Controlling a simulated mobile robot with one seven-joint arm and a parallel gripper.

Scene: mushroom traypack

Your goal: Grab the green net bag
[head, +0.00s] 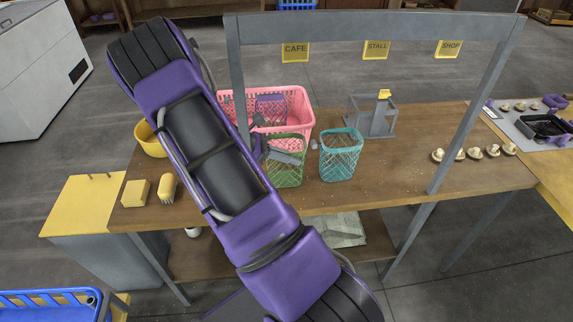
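The green net bag (287,176) stands upright on the wooden table, just right of my purple arm in the head view. A teal net bag (340,158) stands to its right, a small gap apart. My gripper (284,153) is at the upper part of the green bag, its grey parts overlapping the bag's rim and left side. My arm hides part of the gripper. I cannot tell whether its fingers are apart, or whether they touch the bag.
A pink basket (297,100) stands behind the green bag. A grey stand (372,117) is to the right, and several mushrooms (475,153) lie near the table's right end. A grey frame (375,27) with yellow signs spans the table. A yellow bowl (149,141) and yellow blocks are left of my arm.

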